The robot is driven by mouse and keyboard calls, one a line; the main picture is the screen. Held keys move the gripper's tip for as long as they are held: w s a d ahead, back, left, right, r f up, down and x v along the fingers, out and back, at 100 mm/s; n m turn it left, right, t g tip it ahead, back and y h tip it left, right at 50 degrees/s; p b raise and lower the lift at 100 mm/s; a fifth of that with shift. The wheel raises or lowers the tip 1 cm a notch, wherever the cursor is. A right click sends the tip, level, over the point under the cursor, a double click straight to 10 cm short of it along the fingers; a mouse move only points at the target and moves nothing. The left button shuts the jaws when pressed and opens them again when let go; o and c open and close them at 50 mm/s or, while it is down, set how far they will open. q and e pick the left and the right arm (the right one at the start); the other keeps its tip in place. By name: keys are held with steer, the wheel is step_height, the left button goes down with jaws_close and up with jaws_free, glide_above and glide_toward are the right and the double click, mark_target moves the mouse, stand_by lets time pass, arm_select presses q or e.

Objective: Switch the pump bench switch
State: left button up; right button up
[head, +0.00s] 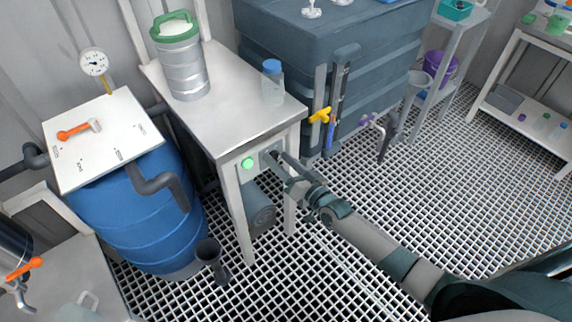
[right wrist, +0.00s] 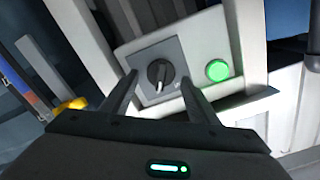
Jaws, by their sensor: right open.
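The pump bench switch (right wrist: 159,74) is a dark rotary knob on a grey square plate, with a light pointer line. In the right wrist view it sits between the open fingers of my right gripper (right wrist: 158,88), which are around or just short of it; I cannot tell if they touch. A lit green lamp (right wrist: 217,70) is beside the knob; it also shows in the head view (head: 247,163). In the head view my right gripper (head: 279,158) is at the bench's front panel and hides most of the switch. My left gripper is not in view.
The pump bench (head: 225,107) carries a metal canister (head: 184,75) and a blue-capped bottle (head: 272,84). A blue barrel (head: 150,220) stands to its left. A dark tank (head: 290,60) with a yellow valve handle (head: 320,115) stands behind right. The grated floor to the right is clear.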

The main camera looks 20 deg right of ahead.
steer(key=shift+s, duration=0.1)
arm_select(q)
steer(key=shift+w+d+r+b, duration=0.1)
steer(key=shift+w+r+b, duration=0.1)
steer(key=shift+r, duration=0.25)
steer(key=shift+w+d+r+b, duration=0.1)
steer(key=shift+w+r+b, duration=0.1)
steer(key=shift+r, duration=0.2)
arm_select(e)
steer(key=v, duration=1.7)
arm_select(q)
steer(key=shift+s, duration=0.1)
